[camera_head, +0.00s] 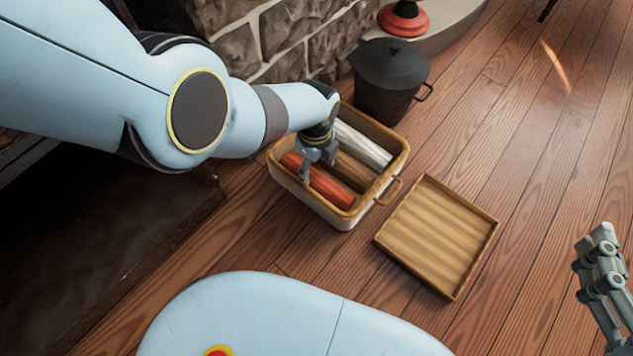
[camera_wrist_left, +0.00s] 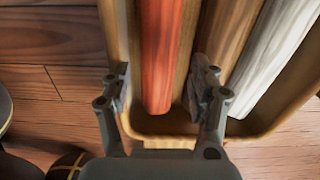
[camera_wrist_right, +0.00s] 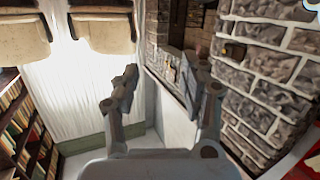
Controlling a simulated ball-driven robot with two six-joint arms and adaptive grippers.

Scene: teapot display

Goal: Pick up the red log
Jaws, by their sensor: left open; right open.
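The red log (camera_head: 318,181) lies in a rectangular basket (camera_head: 343,215) beside a brown log (camera_head: 352,170) and a white log (camera_head: 362,144). My left gripper (camera_head: 314,166) is over the basket at the red log. In the left wrist view the red log (camera_wrist_left: 158,60) runs between the two open fingers of my left gripper (camera_wrist_left: 160,95), with one finger on each side; I cannot tell whether they touch it. My right gripper (camera_head: 598,262) is far from the basket at the right edge. In the right wrist view it (camera_wrist_right: 160,90) is open and empty.
A shallow wooden tray (camera_head: 438,235) lies on the floor right of the basket. A black lidded pot (camera_head: 388,80) stands behind the basket, near the stone wall (camera_head: 285,35). A red round-based object (camera_head: 403,20) is farther back. The wooden floor at right is clear.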

